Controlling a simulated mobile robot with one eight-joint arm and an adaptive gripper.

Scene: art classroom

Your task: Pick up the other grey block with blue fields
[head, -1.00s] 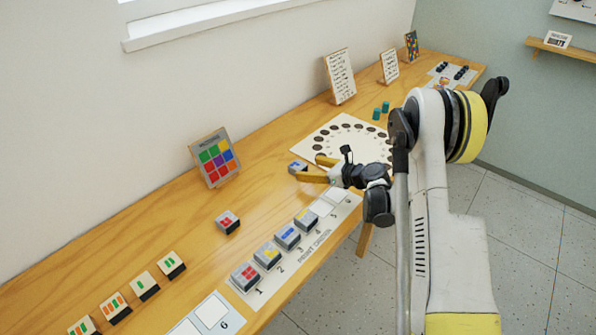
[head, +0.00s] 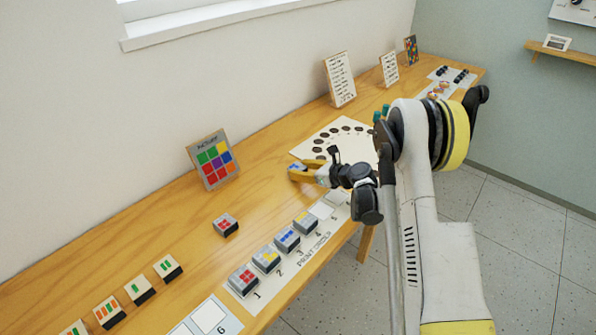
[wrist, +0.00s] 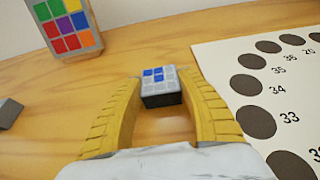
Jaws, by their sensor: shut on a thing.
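A grey block with blue fields (wrist: 159,87) sits between the fingertips of my gripper (wrist: 161,88) in the wrist view. Both yellow fingers touch its sides, one on each side. In the head view the same block (head: 296,166) shows at the tips of my gripper (head: 297,171), at or just above the wooden table, left of the white dot sheet. Another grey block with blue fields (head: 287,239) stands on the numbered strip by number 3.
A loose red-field block (head: 226,225) lies on the table (head: 170,235). A colour-grid picture (head: 214,160) stands behind. The dot sheet (wrist: 225,62) lies close right.

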